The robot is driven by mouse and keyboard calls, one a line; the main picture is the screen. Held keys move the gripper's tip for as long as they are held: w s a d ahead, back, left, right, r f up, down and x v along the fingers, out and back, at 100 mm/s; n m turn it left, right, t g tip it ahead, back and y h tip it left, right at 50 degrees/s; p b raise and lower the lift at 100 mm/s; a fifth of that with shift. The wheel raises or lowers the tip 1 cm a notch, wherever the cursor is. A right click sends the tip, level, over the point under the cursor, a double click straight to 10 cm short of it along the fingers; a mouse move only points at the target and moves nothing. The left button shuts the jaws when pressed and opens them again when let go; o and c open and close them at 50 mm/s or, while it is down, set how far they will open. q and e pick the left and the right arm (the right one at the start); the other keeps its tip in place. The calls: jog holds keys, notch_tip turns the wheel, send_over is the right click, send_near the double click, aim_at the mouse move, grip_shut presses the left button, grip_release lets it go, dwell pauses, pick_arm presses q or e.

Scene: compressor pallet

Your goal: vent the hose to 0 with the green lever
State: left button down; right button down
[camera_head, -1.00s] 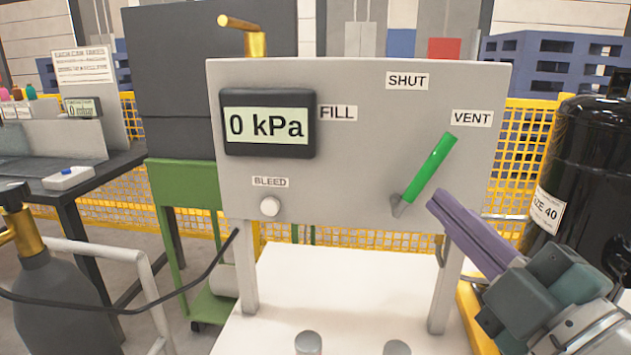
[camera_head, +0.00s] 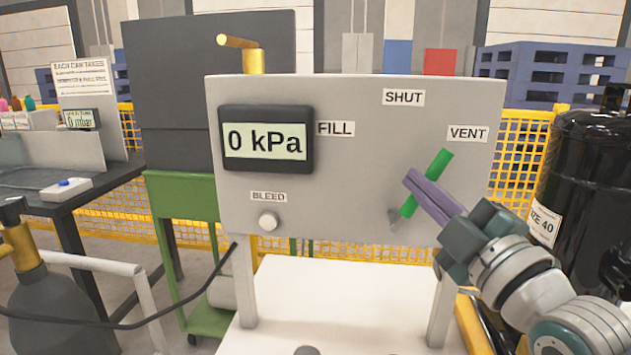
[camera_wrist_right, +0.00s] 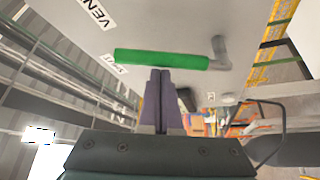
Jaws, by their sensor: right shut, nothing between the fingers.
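The green lever (camera_head: 440,166) is on the grey panel (camera_head: 350,180), tilted up to the right toward the VENT label (camera_head: 467,133). The display (camera_head: 265,141) reads 0 kPa. My right gripper (camera_head: 408,178) is shut and empty, its purple fingers in front of the lever's middle in the head view, hiding part of it. In the right wrist view the shut fingertips (camera_wrist_right: 160,72) are just beside the green lever (camera_wrist_right: 160,59); I cannot tell whether they touch it. My left gripper is not in view.
A BLEED knob (camera_head: 268,221) sits low on the panel, with a SHUT label (camera_head: 403,97) at the top. A black tank (camera_head: 590,160) stands at the right. A grey bottle (camera_head: 60,300) and black hose are at the left.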

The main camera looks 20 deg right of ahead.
jog(key=m+h+b, duration=0.1)
jog(key=m, duration=0.1)
jog(key=s+d+f+m+t+h+b, duration=0.1)
jog(key=m+b, duration=0.1)
jog(key=d+m+h+b, duration=0.1)
jog(key=m, duration=0.1)
jog(key=shift+s+d+f+t, duration=0.15)
jog(key=shift+s+f+t, duration=0.1)
jog(key=shift+t, duration=0.05)
